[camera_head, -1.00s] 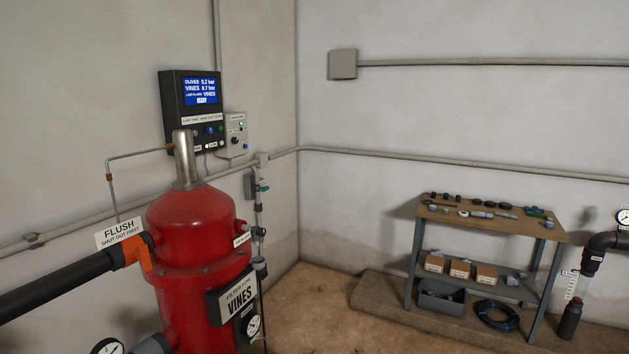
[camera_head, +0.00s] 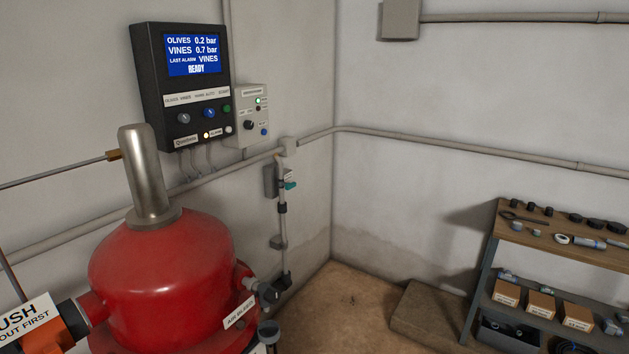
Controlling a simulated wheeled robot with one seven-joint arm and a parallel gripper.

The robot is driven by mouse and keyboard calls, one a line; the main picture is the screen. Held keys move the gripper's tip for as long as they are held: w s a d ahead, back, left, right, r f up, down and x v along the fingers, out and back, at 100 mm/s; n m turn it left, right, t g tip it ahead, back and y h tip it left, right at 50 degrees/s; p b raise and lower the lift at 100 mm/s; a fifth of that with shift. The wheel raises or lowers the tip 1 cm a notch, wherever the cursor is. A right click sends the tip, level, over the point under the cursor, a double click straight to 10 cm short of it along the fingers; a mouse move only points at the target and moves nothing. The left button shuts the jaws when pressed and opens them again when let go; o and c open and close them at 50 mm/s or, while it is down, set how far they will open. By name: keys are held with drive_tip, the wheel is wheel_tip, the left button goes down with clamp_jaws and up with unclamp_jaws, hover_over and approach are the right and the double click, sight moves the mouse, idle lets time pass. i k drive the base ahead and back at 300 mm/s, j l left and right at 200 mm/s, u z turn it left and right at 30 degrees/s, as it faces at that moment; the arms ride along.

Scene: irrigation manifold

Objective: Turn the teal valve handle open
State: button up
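A small teal handle (camera_head: 290,185) sits on a thin vertical pipe (camera_head: 282,224) at the back wall, right of the red filter tank. It is small in the picture, and I cannot tell whether its valve is open or closed. My gripper is not in view.
The red tank (camera_head: 165,285) with its metal top cylinder (camera_head: 147,175) fills the lower left. A control panel (camera_head: 183,88) reading READY and a smaller grey box (camera_head: 252,115) hang above. A workbench (camera_head: 545,236) with parts stands at right.

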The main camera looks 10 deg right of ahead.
sight(289, 186)
drive_tip(key=i+l+z, duration=0.1)
drive_tip(key=i, duration=0.15)
drive_tip(key=i+l+u, duration=0.25)
drive_tip(key=l, duration=0.2)
drive_tip(key=l+u, duration=0.3)
drive_tip(key=l, duration=0.15)
drive_tip(key=l+u, duration=0.25)
drive_tip(key=l, duration=0.3)
drive_tip(key=i+l+u, duration=0.45)
drive_tip(key=l+u, duration=0.2)
drive_tip(key=l, duration=0.25)
drive_tip(key=i+l+u, duration=0.25)
drive_tip(key=l+u, duration=0.2)
drive_tip(key=l, duration=0.25)
drive_tip(key=i+l+u, duration=0.65)
drive_tip(key=l, duration=0.15)
drive_tip(key=k, duration=0.05)
